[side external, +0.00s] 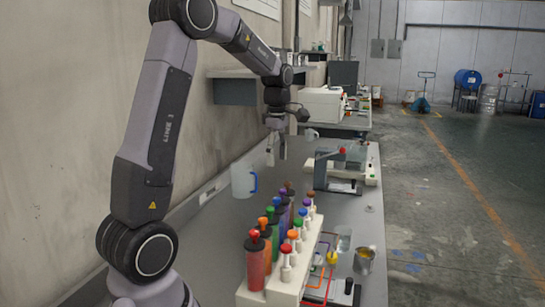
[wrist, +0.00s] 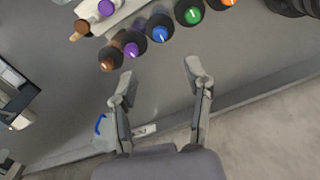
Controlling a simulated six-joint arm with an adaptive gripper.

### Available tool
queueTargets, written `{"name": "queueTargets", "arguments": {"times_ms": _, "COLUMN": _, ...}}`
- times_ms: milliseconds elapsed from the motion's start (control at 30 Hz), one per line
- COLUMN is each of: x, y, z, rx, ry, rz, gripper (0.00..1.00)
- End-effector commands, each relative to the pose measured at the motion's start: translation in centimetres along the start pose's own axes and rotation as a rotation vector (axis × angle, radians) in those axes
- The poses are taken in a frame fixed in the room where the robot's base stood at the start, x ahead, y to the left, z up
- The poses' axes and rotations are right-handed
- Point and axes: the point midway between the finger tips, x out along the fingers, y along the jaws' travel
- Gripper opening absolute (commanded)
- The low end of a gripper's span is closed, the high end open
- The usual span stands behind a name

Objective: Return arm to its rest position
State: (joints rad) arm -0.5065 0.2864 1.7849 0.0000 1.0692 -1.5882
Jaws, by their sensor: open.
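My gripper (side external: 276,150) hangs above the far part of the bench, fingers pointing down, beyond the clear pitcher. In the wrist view my gripper (wrist: 158,82) has its two fingers spread apart with nothing between them. Bare grey bench top shows beneath the fingers. My arm rises at the left of the side view and bends over along the wall.
A pitcher with a blue handle (side external: 243,181) stands by the wall. A rack (side external: 252,298) of several colour-topped bottles stands in front, with a metal cup (side external: 364,260) at its right. A bench device (side external: 337,170) stands right of my gripper. A shelf (side external: 232,73) is on the wall.

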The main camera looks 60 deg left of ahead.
Motion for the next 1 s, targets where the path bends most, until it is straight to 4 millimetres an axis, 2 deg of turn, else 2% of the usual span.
{"name": "queueTargets", "arguments": {"times_ms": 400, "x": -0.7, "y": -0.2, "z": 0.1, "rx": 0.011, "ry": 0.000, "rz": 0.002, "gripper": 0.50}}
{"name": "queueTargets", "arguments": {"times_ms": 533, "x": -2.3, "y": -2.0, "z": 1.6, "rx": 0.160, "ry": 0.001, "rz": 0.042, "gripper": 0.50}}
{"name": "queueTargets", "arguments": {"times_ms": 667, "x": -5.2, "y": -6.7, "z": 4.3, "rx": 0.524, "ry": 0.014, "rz": 0.133, "gripper": 0.50}}
{"name": "queueTargets", "arguments": {"times_ms": 800, "x": -7.3, "y": -13.5, "z": 6.6, "rx": 1.025, "ry": 0.062, "rz": 0.255, "gripper": 0.50}}
{"name": "queueTargets", "arguments": {"times_ms": 900, "x": -7.7, "y": -18.1, "z": 7.3, "rx": 1.366, "ry": 0.116, "rz": 0.341, "gripper": 0.50}}
{"name": "queueTargets", "arguments": {"times_ms": 1000, "x": -7.3, "y": -21.7, "z": 7.4, "rx": 1.652, "ry": 0.178, "rz": 0.414, "gripper": 0.50}}
